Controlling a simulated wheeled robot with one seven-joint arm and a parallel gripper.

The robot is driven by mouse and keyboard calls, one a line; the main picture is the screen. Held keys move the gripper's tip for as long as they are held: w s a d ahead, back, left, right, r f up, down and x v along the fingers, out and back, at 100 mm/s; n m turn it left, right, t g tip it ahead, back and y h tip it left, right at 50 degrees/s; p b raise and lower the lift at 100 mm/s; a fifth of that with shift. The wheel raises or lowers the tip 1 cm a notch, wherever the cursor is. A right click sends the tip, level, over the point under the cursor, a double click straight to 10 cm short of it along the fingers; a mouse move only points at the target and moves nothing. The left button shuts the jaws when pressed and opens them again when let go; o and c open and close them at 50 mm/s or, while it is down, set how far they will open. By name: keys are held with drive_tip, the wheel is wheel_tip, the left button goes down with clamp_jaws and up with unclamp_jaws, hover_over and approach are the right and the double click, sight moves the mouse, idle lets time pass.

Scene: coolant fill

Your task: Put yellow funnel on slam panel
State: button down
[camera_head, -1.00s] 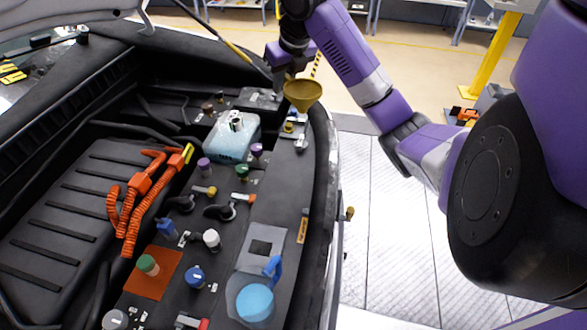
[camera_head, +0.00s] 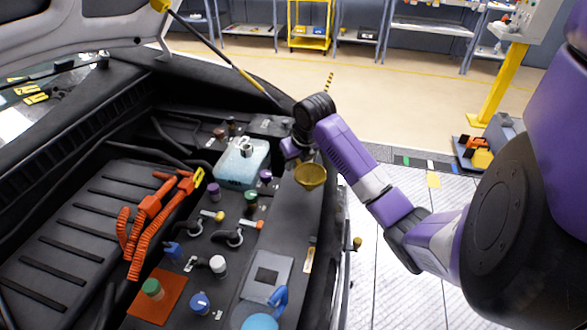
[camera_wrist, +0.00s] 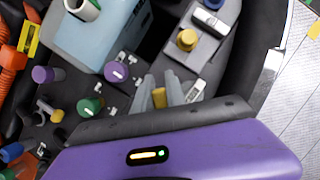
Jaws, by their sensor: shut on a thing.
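The yellow funnel (camera_head: 310,177), an olive-yellow cone with its wide mouth up, is at my gripper (camera_head: 297,156) in the head view. It appears over the dark slam panel (camera_head: 290,222), the strip along the right edge of the engine bay. I cannot tell whether it touches the panel. In the wrist view my gripper (camera_wrist: 167,92) is shut on a yellow piece (camera_wrist: 160,97) of the funnel between its grey fingers. The funnel's cone is hidden there. The grey panel surface (camera_wrist: 216,47) shows beyond the fingertips.
A pale blue reservoir (camera_head: 240,170) stands left of my gripper. Several coloured caps, such as a purple one (camera_head: 266,176) and a green one (camera_head: 251,198), rise nearby. A yellow cap (camera_wrist: 187,40) is beyond my fingers. Panel nearer the camera looks fairly clear.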

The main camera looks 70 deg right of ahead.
drive_tip(key=shift+f, duration=1.3)
drive_tip(key=shift+f, duration=0.15)
drive_tip(key=c, duration=1.6)
unclamp_jaws()
drive_tip(key=shift+c, duration=0.2)
drive_tip(key=shift+r, duration=0.3)
wheel_tip(320, 180, up, 11)
drive_tip(key=b, duration=0.2)
hover_over(305, 177)
drive_tip(key=w+d, duration=0.2)
drive_tip(key=d, duration=0.3)
drive_tip(key=shift+w+a, duration=0.2)
